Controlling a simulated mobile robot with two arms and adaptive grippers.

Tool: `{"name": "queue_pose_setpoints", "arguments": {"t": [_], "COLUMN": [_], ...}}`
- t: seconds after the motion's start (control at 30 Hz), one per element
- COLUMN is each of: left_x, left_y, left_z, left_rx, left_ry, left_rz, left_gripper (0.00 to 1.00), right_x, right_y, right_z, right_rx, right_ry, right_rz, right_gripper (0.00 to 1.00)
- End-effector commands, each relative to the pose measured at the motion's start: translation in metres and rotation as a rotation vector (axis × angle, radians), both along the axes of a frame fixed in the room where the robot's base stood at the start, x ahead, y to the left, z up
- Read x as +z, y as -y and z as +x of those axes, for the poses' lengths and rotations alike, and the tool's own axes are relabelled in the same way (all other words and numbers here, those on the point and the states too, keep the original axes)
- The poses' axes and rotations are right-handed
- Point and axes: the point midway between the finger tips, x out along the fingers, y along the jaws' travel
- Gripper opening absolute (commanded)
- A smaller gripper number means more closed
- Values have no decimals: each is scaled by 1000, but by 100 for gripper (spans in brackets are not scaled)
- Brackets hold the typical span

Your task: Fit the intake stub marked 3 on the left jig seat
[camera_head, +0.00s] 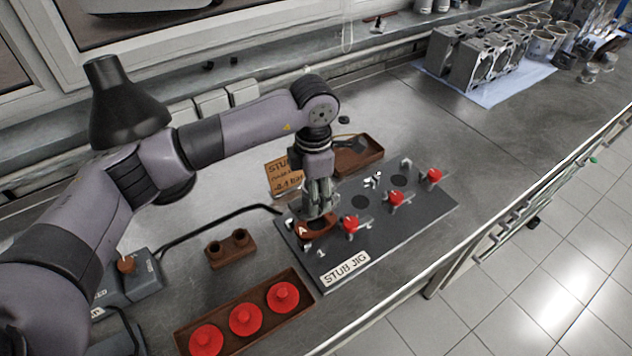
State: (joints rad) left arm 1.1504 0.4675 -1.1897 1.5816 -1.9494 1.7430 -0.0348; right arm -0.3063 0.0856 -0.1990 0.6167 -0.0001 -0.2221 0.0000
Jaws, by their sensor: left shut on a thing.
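The dark stub jig plate (410,212) lies on the metal bench, with a "STUB JIG" label on its front edge. My left gripper (319,212) points down over the left end of the jig and is shut on a reddish-brown stub (313,232). The stub is at the left seat, which it and the fingers hide. I cannot tell whether it rests fully on the seat. A small pale mark shows on the stub, too small to read surely. The middle seat (360,202) and right seat (398,181) show as bare dark discs. My right gripper is not in view.
Red-knobbed clamps (351,224) line the jig's front side. A brown tray (222,313) holds three red round parts. A brown block with two holes (231,250), an orange card (281,176) and another brown tray (372,150) stand nearby. A black lamp (122,105) stands left.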

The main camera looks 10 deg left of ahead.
Motion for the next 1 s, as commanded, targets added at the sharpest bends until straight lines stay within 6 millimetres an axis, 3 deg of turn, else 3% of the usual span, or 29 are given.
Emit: {"name": "queue_pose_setpoints", "arguments": {"t": [0.2,0.6,1.0], "left_x": [-12,-45,-46], "left_y": [0,1,0], "left_z": [0,0,0], "left_rx": [2,0,-1], "left_ry": [1,1,2], "left_rz": [-2,-2,-1], "left_gripper": [9,9,9], "right_x": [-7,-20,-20], "right_y": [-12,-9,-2], "right_z": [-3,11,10], "right_rx": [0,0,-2], "right_ry": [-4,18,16], "right_rz": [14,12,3], "right_gripper": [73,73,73]}}
